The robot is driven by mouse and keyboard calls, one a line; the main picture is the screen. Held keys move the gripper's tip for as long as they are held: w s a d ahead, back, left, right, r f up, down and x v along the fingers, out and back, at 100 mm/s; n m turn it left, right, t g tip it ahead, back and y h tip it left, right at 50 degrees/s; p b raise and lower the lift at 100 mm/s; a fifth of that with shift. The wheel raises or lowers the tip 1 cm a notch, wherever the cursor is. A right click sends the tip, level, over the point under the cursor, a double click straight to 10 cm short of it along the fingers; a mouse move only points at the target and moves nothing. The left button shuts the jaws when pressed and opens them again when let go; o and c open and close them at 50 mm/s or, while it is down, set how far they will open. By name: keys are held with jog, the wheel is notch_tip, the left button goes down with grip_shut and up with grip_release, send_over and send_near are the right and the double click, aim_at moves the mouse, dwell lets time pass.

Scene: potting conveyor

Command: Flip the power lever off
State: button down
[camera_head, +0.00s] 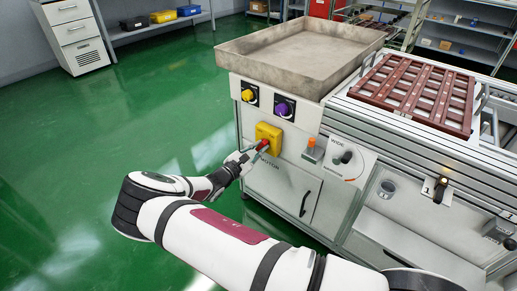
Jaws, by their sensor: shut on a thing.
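The power lever (264,144) is a small red handle on a yellow switch box (269,136), on the front of the white machine cabinet. A label reading "MOTOR" sits just below the box. My gripper (257,150) reaches the lever from the left and is shut on it. The fingertips are small in this view, and the gripper partly hides the lever, so its exact angle is hard to tell.
A yellow knob (248,96) and a purple knob (283,109) sit above the switch box. An orange button (311,149) and a dial marked "WIDE" (346,158) are to its right. A metal tray (300,50) tops the cabinet. Green floor at left is clear.

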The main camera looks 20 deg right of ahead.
jog(key=n, duration=0.3)
jog(key=shift+n, duration=0.3)
jog(key=n, duration=0.3)
jog(key=shift+w+a+n, duration=0.15)
jog(key=shift+n, duration=0.25)
jog(key=n, duration=0.6)
jog(key=shift+w+a, duration=0.1)
jog(key=c, duration=1.6)
grip_release()
jog(key=shift+o, duration=0.2)
jog(key=shift+a, duration=0.1)
jog(key=v, duration=1.2)
